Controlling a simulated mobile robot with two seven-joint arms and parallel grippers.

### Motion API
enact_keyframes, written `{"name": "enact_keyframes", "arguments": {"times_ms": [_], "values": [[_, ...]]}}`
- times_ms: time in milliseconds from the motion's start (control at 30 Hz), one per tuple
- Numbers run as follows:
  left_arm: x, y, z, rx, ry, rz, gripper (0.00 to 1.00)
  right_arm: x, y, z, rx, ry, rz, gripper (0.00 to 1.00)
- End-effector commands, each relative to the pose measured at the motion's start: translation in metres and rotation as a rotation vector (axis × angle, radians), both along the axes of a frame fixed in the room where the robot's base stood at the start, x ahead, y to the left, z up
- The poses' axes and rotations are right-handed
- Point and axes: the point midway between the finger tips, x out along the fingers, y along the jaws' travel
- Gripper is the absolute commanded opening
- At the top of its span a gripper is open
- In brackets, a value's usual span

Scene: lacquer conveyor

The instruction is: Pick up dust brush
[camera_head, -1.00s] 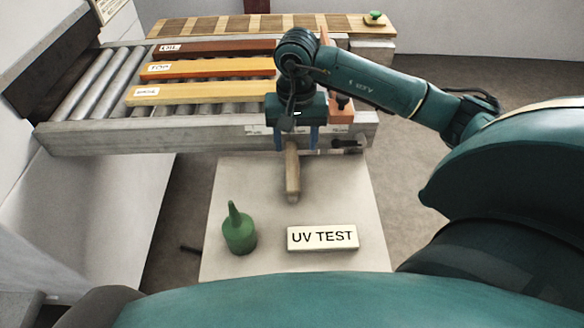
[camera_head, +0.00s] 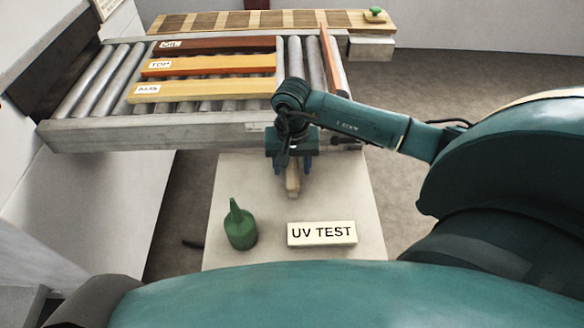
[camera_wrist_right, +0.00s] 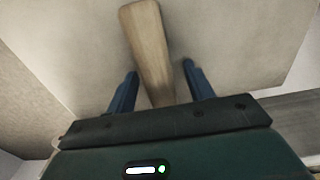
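The dust brush shows as a pale wooden handle (camera_head: 293,184) over the light tabletop, below the conveyor's front edge. Its rear part is hidden under my right gripper (camera_head: 293,168). In the right wrist view, the wooden handle (camera_wrist_right: 147,40) runs between the two blue fingers of the right gripper (camera_wrist_right: 160,69). Gaps show on both sides of it, so the gripper is open around the handle, not closed on it. The brush's bristles are not visible. My left gripper is not in view.
On the light table (camera_head: 345,185) stand a green bottle with a spout (camera_head: 240,228) and a white "UV TEST" block (camera_head: 321,233). Behind is a roller conveyor (camera_head: 100,85) carrying dark red, orange (camera_head: 215,66) and yellow (camera_head: 215,91) boards. The table right of the gripper is clear.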

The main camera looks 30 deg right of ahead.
Motion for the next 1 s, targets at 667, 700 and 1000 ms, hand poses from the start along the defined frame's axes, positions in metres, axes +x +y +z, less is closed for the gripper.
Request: {"name": "enact_keyframes", "arguments": {"times_ms": [667, 700, 1000], "values": [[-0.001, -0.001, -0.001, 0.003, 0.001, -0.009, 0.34, 0.0, 0.0, 0.001, 0.0, 0.0, 0.0, 0.0], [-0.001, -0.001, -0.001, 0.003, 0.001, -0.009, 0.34, 0.0, 0.0, 0.001, -0.001, -0.001, 0.0, 0.0], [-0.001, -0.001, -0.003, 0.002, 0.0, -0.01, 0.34, 0.002, 0.0, 0.023, -0.001, -0.006, 0.002, 0.0]]}}
